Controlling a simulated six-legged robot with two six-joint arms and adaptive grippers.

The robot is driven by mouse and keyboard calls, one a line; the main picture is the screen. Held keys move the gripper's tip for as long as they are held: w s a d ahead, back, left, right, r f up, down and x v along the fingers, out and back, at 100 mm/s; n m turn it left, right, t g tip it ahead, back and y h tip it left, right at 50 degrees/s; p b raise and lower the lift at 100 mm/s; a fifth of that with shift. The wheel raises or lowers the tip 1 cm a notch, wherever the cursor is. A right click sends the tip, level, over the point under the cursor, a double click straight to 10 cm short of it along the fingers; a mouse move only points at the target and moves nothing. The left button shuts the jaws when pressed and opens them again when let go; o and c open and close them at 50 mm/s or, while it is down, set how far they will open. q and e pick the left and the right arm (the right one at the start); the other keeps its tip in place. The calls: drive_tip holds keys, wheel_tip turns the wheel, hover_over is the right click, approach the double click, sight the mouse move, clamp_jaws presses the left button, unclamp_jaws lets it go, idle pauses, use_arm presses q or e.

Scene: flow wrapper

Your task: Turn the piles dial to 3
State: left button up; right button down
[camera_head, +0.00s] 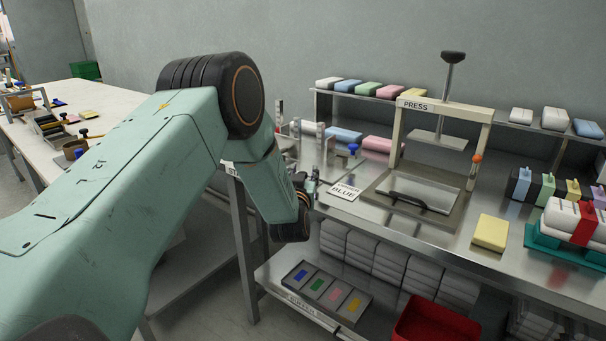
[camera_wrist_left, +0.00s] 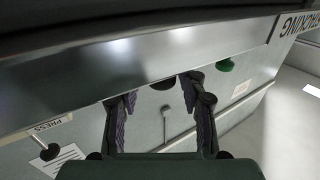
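No dial with a readable piles label shows in either view. In the left wrist view, a dark rounded knob-like part (camera_wrist_left: 163,83) lies between the fingertips on a grey panel, partly cut off by the bench edge. A small grey part with a thin stem (camera_wrist_left: 166,110) is below it; I cannot tell whether either is the dial or what it reads. My left gripper (camera_wrist_left: 160,90) is open, its two fingers apart, with nothing seen held. In the head view my left gripper (camera_head: 311,184) is at the bench's left front edge, largely hidden by my arm. My right gripper is not in view.
A green button (camera_wrist_left: 224,65) is right of the fingers. The press (camera_head: 440,140) stands on the metal bench (camera_head: 460,255), with an order card (camera_head: 344,190) to its left and a yellow pack (camera_head: 490,232) to its right. A red bin (camera_head: 435,322) is below.

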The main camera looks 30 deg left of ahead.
use_arm(q)
drive_tip(key=shift+a, duration=0.2)
drive_tip(key=c, duration=0.3)
drive_tip(key=shift+d, duration=0.1)
drive_tip(key=shift+c, duration=1.4)
clamp_jaws()
drive_tip(key=shift+m+t+h+p, duration=0.5)
drive_tip(key=shift+m+h, duration=0.3)
drive_tip(key=shift+h, duration=0.4)
drive_tip(key=shift+m+h+p, duration=0.35)
drive_tip(key=shift+m+h, duration=0.25)
drive_tip(key=shift+h, duration=0.3)
drive_tip(key=shift+f+m+t+h, duration=0.1)
drive_tip(key=shift+m+t+h, duration=0.2)
drive_tip(key=shift+m+h, duration=0.45)
drive_tip(key=shift+m+h+p, duration=0.35)
drive_tip(key=shift+m+h, duration=0.4)
drive_tip(key=shift+h, duration=0.8)
drive_tip(key=o, duration=0.8)
unclamp_jaws()
